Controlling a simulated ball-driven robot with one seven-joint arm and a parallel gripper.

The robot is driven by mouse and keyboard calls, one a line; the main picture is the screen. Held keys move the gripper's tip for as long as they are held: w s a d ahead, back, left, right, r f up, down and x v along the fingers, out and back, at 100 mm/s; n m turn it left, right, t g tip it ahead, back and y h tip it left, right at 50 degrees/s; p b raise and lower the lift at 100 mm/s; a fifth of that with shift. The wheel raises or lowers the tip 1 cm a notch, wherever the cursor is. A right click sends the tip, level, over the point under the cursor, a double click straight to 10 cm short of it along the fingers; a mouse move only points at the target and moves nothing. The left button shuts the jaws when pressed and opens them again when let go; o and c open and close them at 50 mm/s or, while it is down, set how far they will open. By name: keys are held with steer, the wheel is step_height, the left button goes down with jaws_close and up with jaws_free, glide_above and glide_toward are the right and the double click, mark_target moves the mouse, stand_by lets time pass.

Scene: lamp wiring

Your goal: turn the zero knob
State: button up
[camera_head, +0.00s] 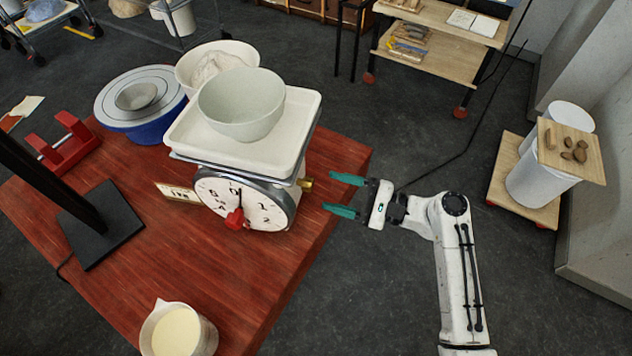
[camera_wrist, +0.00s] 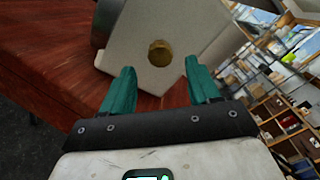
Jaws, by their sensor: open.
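A kitchen scale stands on the red wooden table, with a round white dial (camera_head: 246,204) and a red pointer hub facing the front. Its brass zero knob (camera_head: 306,184) sticks out from the right side of the housing. In the wrist view the knob (camera_wrist: 160,53) is a round brass disc on the pale side wall, ahead of the fingers and between their lines. My gripper (camera_head: 345,194) is open and empty, with green fingers pointing left at the knob. A small gap separates the fingertips from the knob. A pale bowl (camera_head: 242,103) sits in the white pan (camera_head: 187,137) on top.
The red table (camera_head: 180,262) ends at its right edge below my gripper. A jug of cream liquid (camera_head: 177,332), a black stand (camera_head: 102,235), a blue-based wheel (camera_head: 130,98) and a small card (camera_head: 176,193) are on it.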

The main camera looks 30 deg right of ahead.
mark_target(307, 184)
steer(key=shift+p+x, duration=0.35)
steer(key=shift+x, duration=2.2)
steer(key=shift+c, duration=0.3)
steer(key=c, duration=1)
